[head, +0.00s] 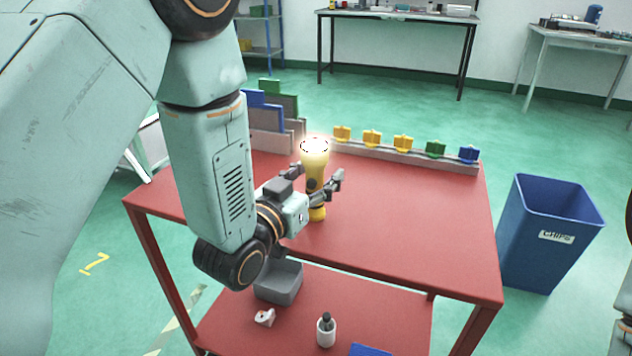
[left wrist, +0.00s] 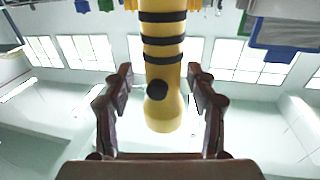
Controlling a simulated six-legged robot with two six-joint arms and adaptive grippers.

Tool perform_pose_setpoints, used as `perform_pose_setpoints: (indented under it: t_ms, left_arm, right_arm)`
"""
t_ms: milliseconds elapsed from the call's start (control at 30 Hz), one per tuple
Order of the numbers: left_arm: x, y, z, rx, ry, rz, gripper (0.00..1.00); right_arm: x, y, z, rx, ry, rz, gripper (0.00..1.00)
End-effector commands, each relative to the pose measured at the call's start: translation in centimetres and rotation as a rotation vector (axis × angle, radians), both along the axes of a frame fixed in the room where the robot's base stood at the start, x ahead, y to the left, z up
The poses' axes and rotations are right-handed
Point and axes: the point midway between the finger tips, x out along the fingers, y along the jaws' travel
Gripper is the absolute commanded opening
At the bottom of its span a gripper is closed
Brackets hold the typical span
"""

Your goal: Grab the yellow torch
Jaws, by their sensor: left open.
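The yellow torch (head: 316,178) stands upright on the red table (head: 410,235), its lit lens facing up. Dark bands ring its body. My left gripper (head: 332,188) is at the torch's lower half, with its fingers open around or just beside it in the head view. In the left wrist view, the torch (left wrist: 163,70) lies between the two open fingers (left wrist: 160,100), with a gap on each side. Its banded grip and round dark button show there. My right gripper is not in view.
Yellow, green and blue pieces stand on a rail (head: 400,156) at the table's back edge. Grey and blue panels (head: 270,110) stand at the back left. A grey bin (head: 279,282) and a small bottle (head: 326,330) are on the lower shelf. A blue bin (head: 545,235) stands right. The table's right half is clear.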

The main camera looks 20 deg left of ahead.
Motion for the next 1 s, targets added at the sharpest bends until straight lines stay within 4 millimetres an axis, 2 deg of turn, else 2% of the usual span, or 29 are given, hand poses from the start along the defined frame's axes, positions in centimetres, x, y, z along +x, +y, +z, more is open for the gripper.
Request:
perform_pose_setpoints:
  t_ms: [233,900,1000]
  left_arm:
    - [0.31,0.00,-0.01,0.000,0.002,0.001,0.57]
    - [0.25,0.02,-0.08,0.001,0.003,0.001,0.00]
    - [0.25,0.01,-0.09,0.001,0.004,0.000,0.00]
  right_arm:
    - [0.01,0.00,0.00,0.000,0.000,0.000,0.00]
    - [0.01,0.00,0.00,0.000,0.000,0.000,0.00]
    - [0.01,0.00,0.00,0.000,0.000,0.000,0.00]
